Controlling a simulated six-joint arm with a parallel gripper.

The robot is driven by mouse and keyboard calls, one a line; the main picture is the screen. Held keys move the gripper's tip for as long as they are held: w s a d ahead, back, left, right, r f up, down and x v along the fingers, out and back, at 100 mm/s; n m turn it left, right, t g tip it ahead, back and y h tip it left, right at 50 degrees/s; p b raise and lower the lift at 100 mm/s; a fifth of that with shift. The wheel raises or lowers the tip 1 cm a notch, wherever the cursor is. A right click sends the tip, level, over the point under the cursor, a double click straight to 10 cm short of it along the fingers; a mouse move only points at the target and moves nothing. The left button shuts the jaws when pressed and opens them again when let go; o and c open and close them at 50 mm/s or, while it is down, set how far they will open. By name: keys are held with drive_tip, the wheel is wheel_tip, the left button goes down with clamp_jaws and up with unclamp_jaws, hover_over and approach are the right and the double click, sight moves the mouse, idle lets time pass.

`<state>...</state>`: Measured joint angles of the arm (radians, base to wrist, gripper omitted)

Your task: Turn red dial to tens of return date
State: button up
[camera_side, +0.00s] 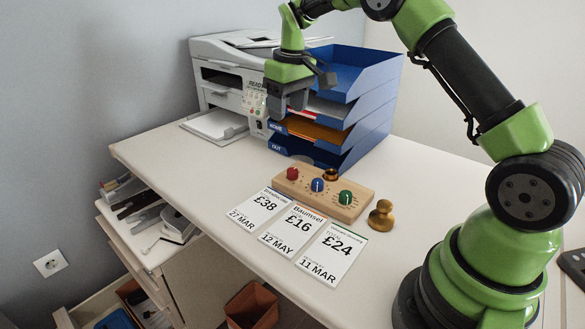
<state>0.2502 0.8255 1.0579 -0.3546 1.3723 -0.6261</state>
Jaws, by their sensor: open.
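The red dial (292,173) sits at the left end of a wooden block (330,204) on the desk. A blue dial (317,185) and a green dial (345,197) are beside it on the same block. Three cards lie in front of the block: £38 with 27 MAR (240,218), £16 with 12 MAY (277,239), and £24 with 11 MAR (318,268). The smaller print on the cards and the dial scales is too small to read. My gripper (289,110) is open and empty, raised above and behind the block, in front of the letter trays.
Blue stacked letter trays (372,115) and a white printer (222,62) stand at the back. A brass weight (381,216) stands right of the block, and another brass piece (330,174) is at the block's back edge. The desk's left part is clear; open drawers (120,305) are below.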

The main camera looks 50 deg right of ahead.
drive_tip(key=g, duration=0.1)
hover_over(293, 170)
wheel_tip(293, 170, down, 8)
wheel_tip(293, 170, down, 10)
drive_tip(key=shift+r, duration=0.25)
drive_tip(key=c, duration=0.9)
